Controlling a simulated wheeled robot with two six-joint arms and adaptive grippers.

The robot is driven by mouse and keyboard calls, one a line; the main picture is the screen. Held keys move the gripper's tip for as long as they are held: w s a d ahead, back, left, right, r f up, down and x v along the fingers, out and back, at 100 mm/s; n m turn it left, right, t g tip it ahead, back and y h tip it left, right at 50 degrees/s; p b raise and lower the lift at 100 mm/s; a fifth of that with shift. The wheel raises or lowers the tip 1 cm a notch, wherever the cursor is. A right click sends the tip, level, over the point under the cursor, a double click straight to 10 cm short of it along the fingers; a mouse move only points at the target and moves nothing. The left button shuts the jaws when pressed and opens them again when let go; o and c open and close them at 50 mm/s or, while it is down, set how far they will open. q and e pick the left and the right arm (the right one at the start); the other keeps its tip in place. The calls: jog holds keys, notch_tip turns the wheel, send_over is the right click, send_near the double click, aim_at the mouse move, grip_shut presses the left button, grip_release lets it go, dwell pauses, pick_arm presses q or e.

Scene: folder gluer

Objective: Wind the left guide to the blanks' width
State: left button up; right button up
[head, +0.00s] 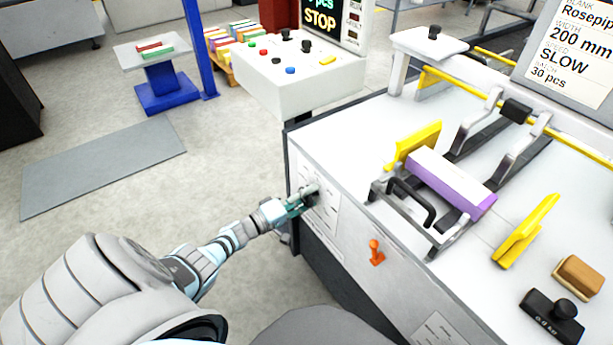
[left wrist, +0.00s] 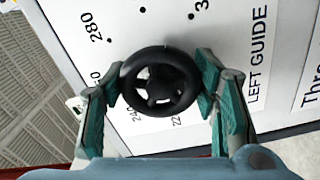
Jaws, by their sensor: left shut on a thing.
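My left gripper (head: 300,203) is at the side panel of the machine, shut on a small black handwheel (left wrist: 160,80). In the left wrist view its two green fingers press on opposite sides of the rim. The panel beside the wheel reads LEFT GUIDE (left wrist: 258,55), with dots and numbers such as 280 and 240 around it; fingers and wheel hide part of this scale. On the machine top, a white and purple stack of blanks (head: 450,182) lies between two yellow guides, one at the left (head: 415,143) and one at the right (head: 526,231). My right gripper is not in view.
A sign (head: 570,50) reads width 200 mm, speed slow, 30 pcs. An orange lever (head: 376,251) sticks out of the side panel. A control desk (head: 300,85) with a STOP display stands behind. A brown block (head: 578,276) and black weight (head: 551,315) lie at the right.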

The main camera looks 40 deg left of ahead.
pick_arm(q)
jog(key=shift+n, duration=2.3)
jog(key=o, duration=1.2)
jog(key=v, duration=1.2)
